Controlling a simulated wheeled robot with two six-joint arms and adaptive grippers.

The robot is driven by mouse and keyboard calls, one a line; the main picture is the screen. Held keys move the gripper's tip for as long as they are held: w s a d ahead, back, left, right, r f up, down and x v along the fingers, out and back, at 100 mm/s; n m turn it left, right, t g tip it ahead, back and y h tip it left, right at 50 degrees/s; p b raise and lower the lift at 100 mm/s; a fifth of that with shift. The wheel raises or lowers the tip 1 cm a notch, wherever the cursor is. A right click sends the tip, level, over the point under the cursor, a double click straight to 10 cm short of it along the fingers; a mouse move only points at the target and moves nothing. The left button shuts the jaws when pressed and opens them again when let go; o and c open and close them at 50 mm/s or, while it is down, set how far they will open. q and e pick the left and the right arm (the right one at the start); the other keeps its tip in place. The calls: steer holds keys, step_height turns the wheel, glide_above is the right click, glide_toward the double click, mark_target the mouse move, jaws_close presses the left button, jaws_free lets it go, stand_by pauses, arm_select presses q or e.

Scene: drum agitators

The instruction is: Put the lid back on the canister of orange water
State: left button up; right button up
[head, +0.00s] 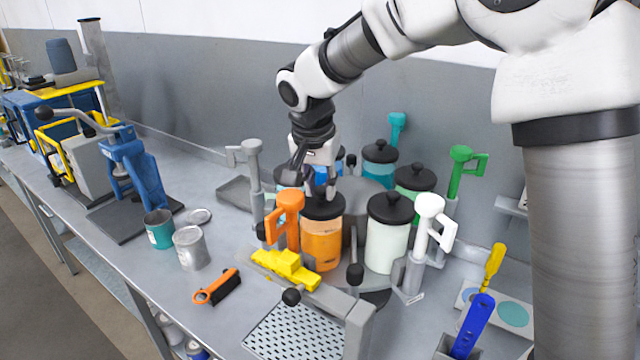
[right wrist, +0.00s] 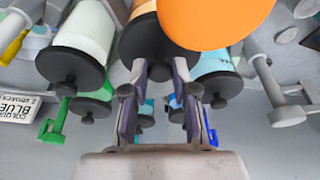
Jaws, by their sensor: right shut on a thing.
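My right gripper (head: 320,188) comes down from above and is shut on the lid's knob. A large orange disc (right wrist: 215,20) covers part of that lid. My left gripper is not in view.
A white canister (head: 386,240) with a black lid stands close to the right, near a white dispenser handle (head: 430,212). Blue, teal and green canisters stand behind. A yellow block (head: 286,268) and a dark-knobbed lever (head: 354,274) are in front. Cans and a brush lie left.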

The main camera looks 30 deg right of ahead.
steer(key=shift+f, duration=0.15)
stand_by(0.8)
steer(key=o, duration=1.1)
steer(key=shift+c, duration=0.2)
steer(key=o, duration=0.5)
step_height(320, 180, up, 7)
steer(key=p, duration=0.6)
jaws_close()
